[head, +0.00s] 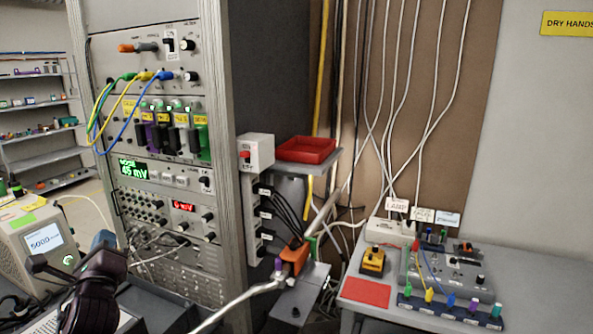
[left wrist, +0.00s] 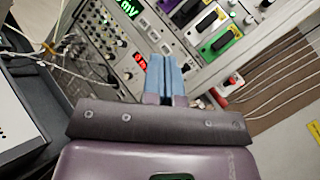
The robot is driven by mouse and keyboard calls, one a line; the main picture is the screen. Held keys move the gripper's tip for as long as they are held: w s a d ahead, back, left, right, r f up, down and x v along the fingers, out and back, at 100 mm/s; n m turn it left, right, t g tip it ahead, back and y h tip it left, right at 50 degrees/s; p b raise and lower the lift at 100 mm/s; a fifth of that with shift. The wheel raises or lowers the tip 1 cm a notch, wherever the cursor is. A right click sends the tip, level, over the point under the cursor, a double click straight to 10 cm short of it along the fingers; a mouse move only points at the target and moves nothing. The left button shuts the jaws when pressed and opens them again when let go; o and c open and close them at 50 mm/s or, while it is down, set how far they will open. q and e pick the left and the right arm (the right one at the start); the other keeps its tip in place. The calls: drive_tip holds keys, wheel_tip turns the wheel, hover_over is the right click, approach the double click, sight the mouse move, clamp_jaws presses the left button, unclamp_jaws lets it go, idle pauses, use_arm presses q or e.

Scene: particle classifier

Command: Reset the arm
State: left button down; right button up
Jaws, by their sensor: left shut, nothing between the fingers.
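My left gripper (head: 104,240) is at the lower left of the head view, in front of the instrument rack (head: 240,200). Its dark purple wrist is low in the picture and its bluish fingertips point up towards the rack. In the left wrist view the two blue fingers of my left gripper (left wrist: 165,78) are together and empty, with the rack panel (left wrist: 195,75) behind them. They look apart from the panel, though the exact gap is hard to judge. My right gripper does not show.
A grey box with a lit screen (head: 45,242) stands at the far left, close to my left arm. A red tray (head: 307,149) sits on a small shelf right of the rack. A grey table (head: 540,262) at the right holds a red mat (head: 366,292) and a wired panel.

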use_arm(q)
drive_tip(key=s+d+f+n+g+h+b, duration=0.1)
drive_tip(key=s+d+f+n+h, duration=0.2)
drive_tip(key=f+n, duration=0.55)
drive_tip(key=s+d+f+n+g+h, duration=0.1)
drive_tip(key=d+f+n+h, duration=0.25)
drive_tip(key=f+n, duration=0.5)
drive_tip(key=s+d+f+n+g+b, duration=0.1)
drive_tip(key=s+d+f+n+g, duration=0.1)
drive_tip(key=s+f, duration=0.8)
drive_tip(key=s+d+f+n+g+b, duration=0.1)
drive_tip(key=s+d+f+n+g, duration=0.1)
drive_tip(key=s+f, duration=0.9)
drive_tip(key=shift+s+f+n+g+h, duration=0.2)
drive_tip(key=shift+s+n+g+h, duration=0.25)
drive_tip(key=shift+s+n+g, duration=0.65)
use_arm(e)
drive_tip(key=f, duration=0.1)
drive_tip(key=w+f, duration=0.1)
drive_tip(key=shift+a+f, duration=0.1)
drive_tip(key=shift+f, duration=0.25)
use_arm(q)
drive_tip(key=shift+w, duration=0.2)
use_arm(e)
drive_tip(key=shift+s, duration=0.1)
